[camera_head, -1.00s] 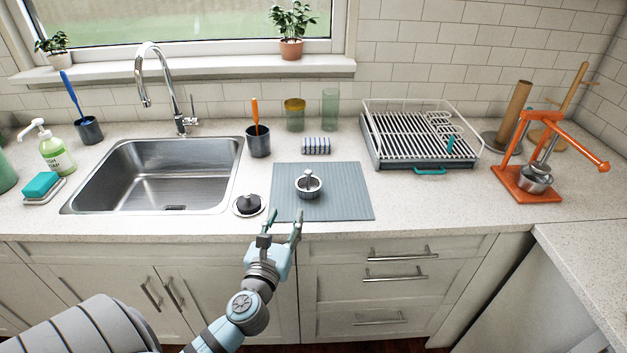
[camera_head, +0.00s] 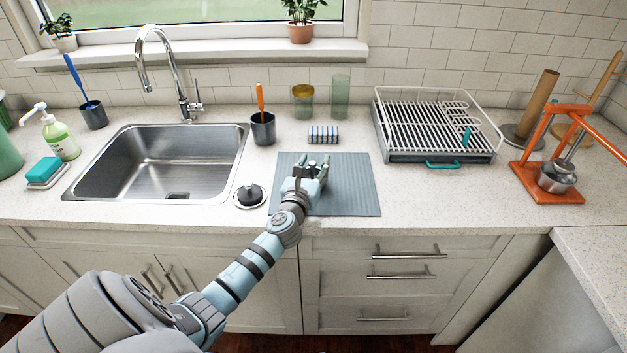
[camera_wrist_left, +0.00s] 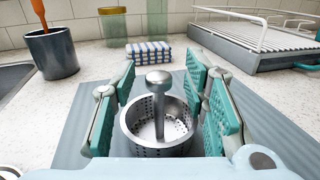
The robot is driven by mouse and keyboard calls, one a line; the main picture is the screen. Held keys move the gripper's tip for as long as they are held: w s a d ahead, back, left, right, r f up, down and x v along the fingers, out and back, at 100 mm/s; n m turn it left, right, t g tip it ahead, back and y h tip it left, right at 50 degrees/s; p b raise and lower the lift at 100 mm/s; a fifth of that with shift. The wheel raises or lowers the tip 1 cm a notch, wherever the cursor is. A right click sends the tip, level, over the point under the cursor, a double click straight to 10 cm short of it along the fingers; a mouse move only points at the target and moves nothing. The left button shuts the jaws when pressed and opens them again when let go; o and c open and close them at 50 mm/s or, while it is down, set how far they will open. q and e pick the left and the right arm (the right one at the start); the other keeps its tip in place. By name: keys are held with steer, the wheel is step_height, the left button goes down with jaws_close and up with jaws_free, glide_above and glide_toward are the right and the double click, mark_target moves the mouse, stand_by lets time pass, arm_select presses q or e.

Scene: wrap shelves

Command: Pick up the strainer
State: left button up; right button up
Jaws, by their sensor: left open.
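The strainer is a small perforated metal basket (camera_wrist_left: 128,122) with an upright post and round knob in its middle. In the left wrist view it stands upright on the grey-blue mat (camera_wrist_left: 255,108). My left gripper (camera_wrist_left: 165,100) is open, with its teal finger pads on either side of the strainer and gaps to its rim. In the head view my left gripper (camera_head: 312,165) is over the mat (camera_head: 350,190) and hides most of the strainer. My right gripper is not in view.
A folded striped cloth (camera_head: 324,134) lies behind the mat. A dark cup (camera_head: 263,131) with an orange-handled tool stands back left. A black stopper (camera_head: 250,195) sits left of the mat beside the sink (camera_head: 160,165). A dish rack (camera_head: 436,155) stands to the right.

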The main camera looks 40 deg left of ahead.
arm_select(q)
steer(key=shift+s+r, duration=0.1)
steer(key=shift+s, duration=0.05)
steer(key=shift+c, duration=0.2)
jaws_close()
